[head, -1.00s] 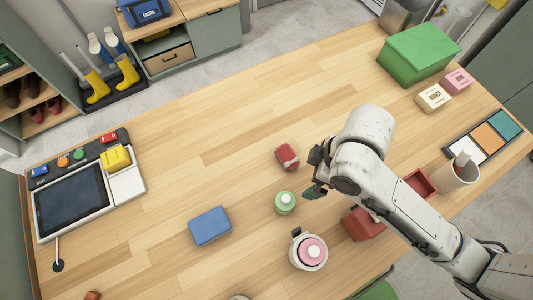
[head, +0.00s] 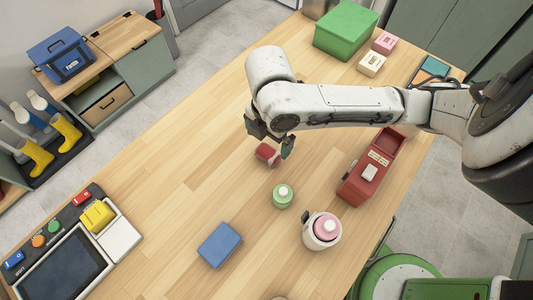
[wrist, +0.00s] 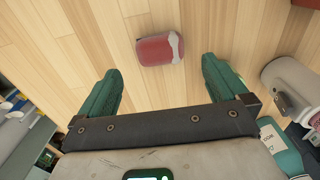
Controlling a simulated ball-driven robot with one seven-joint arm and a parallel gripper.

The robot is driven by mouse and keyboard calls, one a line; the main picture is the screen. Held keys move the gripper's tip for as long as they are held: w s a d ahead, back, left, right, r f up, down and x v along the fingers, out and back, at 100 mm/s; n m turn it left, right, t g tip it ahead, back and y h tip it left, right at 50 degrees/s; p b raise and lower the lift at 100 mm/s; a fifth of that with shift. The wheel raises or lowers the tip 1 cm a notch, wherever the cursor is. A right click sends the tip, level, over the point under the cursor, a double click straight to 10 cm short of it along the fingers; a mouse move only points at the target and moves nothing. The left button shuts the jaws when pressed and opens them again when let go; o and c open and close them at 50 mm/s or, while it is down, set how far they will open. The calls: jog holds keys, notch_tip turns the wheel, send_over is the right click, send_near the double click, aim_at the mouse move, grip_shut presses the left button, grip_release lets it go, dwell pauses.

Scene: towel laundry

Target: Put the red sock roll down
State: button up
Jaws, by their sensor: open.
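The red sock roll (head: 266,153), red with a pale grey-white band at one end, lies on the wooden table. My gripper (head: 272,138) is open and is just above and beside it in the head view, partly covering it. In the wrist view the sock roll (wrist: 155,50) lies beyond the green fingertips of my gripper (wrist: 160,72), centred between their lines. Nothing is between the fingers, and a gap shows between them and the roll.
A green box (head: 346,30) is at the back. Table left of the roll is clear.

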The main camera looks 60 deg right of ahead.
aim_at(268, 151)
jog(key=shift+f, duration=2.75)
jog(key=c, duration=1.1)
jog(key=shift+r, duration=0.15)
